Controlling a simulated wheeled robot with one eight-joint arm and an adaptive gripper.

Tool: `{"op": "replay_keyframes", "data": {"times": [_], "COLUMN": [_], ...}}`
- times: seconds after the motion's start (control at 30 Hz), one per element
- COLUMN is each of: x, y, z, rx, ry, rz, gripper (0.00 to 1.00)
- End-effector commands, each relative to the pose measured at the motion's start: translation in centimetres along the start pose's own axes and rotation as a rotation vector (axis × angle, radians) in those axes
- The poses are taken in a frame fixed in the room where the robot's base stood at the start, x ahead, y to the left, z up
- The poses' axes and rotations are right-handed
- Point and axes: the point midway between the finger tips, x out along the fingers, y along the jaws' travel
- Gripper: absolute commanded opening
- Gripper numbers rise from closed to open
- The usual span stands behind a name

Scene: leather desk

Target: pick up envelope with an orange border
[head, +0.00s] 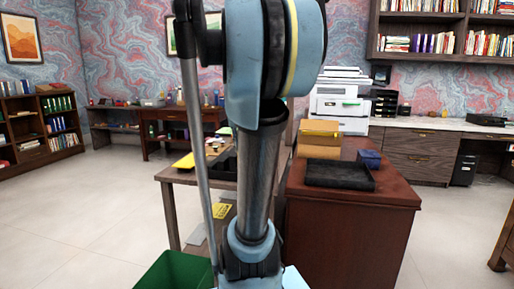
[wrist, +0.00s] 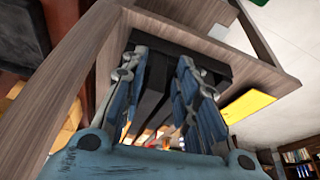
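A flat yellow item (head: 184,161), possibly the envelope, lies at the left edge of the wooden side table (head: 176,178) in the head view. In the wrist view a flat yellow item (wrist: 247,106) with a darker orange-looking edge sticks out past the wooden edge, right of my gripper. I cannot tell for certain that it is the envelope. My gripper (wrist: 158,85) shows in the wrist view with its two blue-grey fingers spread apart, and no held object shows between them. Dark slatted material (wrist: 155,95) lies beyond the fingers. In the head view my arm hides part of the table.
A red-brown desk (head: 345,225) stands right of the side table, with a black tray (head: 340,176), yellow-brown boxes (head: 320,133) and a blue box (head: 370,158). Another yellow item (head: 222,211) shows lower down. A green bin (head: 178,272) stands in front. Floor at left is clear.

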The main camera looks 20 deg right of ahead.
Motion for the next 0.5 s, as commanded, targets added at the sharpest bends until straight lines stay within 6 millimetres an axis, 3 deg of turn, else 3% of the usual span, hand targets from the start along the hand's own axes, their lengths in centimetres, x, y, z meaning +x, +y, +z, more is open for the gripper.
{"op": "replay_keyframes", "data": {"times": [0.03,0.2,0.5], "x": [-0.4,-1.1,-1.0], "y": [0.4,1.5,2.2], "z": [-2.2,-7.0,-10.3], "rx": [0.029,0.099,0.133], "ry": [0.009,0.033,0.045], "rz": [0.008,0.028,0.037], "gripper": [0.28,0.28,0.28]}}
